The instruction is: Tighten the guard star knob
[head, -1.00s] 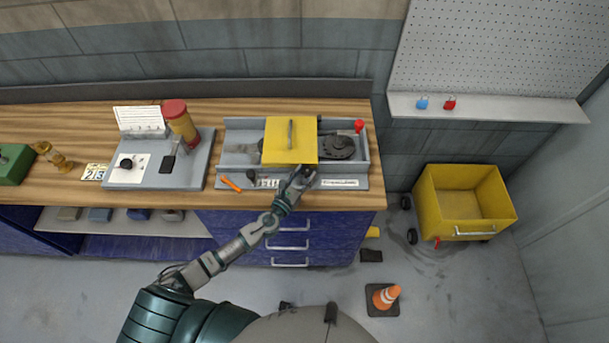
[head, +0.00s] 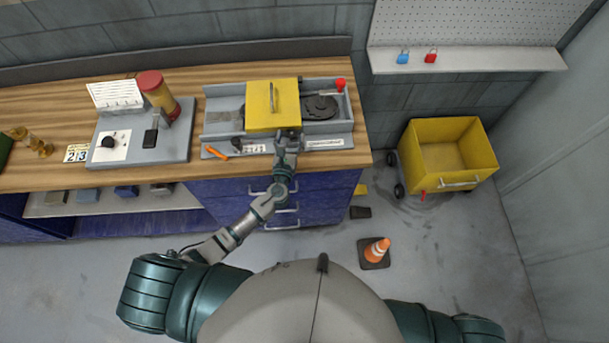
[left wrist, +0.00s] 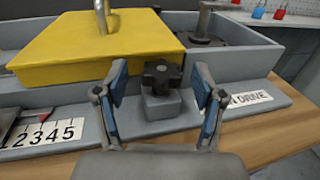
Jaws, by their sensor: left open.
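The black guard star knob (left wrist: 161,76) sits on a grey block at the front of the machine, in the middle of the left wrist view. The yellow guard (left wrist: 95,45) with its upright handle lies just behind it; it also shows in the head view (head: 262,117). My left gripper (left wrist: 162,98) is open, one blue-padded finger on each side of the knob, with gaps visible. Whether the fingers reach level with the knob is hard to tell. In the head view my left gripper (head: 287,138) is at the guard's front edge and hides the knob.
The grey machine tray (head: 216,123) stands on the wooden bench (head: 60,111). A counter plate (left wrist: 42,134) is left of the knob, and a DRIVE label (left wrist: 249,98) right. An orange marker (head: 216,152) lies at the front left. A yellow cart (head: 487,147) stands right.

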